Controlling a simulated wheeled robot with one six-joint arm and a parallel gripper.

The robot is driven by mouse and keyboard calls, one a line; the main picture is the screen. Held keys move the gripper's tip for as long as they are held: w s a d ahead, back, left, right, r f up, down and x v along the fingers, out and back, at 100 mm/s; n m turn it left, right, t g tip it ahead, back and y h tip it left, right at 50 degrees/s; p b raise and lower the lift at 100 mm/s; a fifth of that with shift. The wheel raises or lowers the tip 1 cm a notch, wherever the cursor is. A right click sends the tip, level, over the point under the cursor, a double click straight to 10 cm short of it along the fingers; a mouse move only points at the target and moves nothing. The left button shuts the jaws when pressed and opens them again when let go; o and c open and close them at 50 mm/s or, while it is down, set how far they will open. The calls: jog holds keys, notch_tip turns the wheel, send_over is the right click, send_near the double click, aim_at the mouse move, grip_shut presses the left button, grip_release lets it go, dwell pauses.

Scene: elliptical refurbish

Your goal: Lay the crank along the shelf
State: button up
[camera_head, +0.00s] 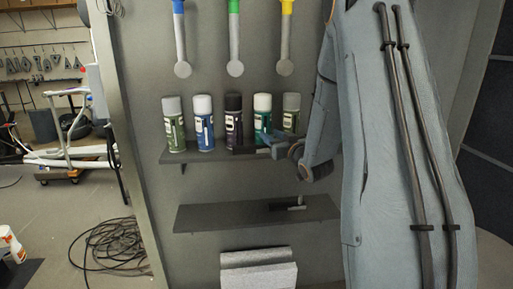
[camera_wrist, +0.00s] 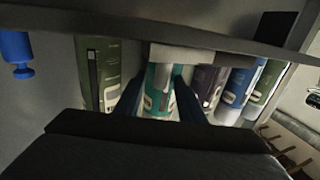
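A grey, bar-like piece that looks like the crank (camera_wrist: 205,57) lies along the shelf edge in the wrist view, in front of the cans. In the head view it is a dark bar (camera_head: 245,150) at the front of the upper shelf (camera_head: 190,156). My gripper (camera_head: 274,143) is at its right end. In the wrist view my two fingers (camera_wrist: 160,85) are apart and reach the lighter end of the piece, with a teal can behind. I cannot tell whether they press on it or whether it rests fully on the shelf.
Several spray cans (camera_head: 204,122) stand in a row on the upper shelf, close to my fingers. A lower shelf (camera_head: 225,215) holds a small dark-and-grey part (camera_head: 287,204). Tools with blue, green (camera_head: 234,35) and yellow ends hang above. Cables (camera_head: 110,245) lie on the floor at left.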

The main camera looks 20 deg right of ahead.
grip_shut()
jog(key=shift+r, duration=0.2)
dwell(0.3)
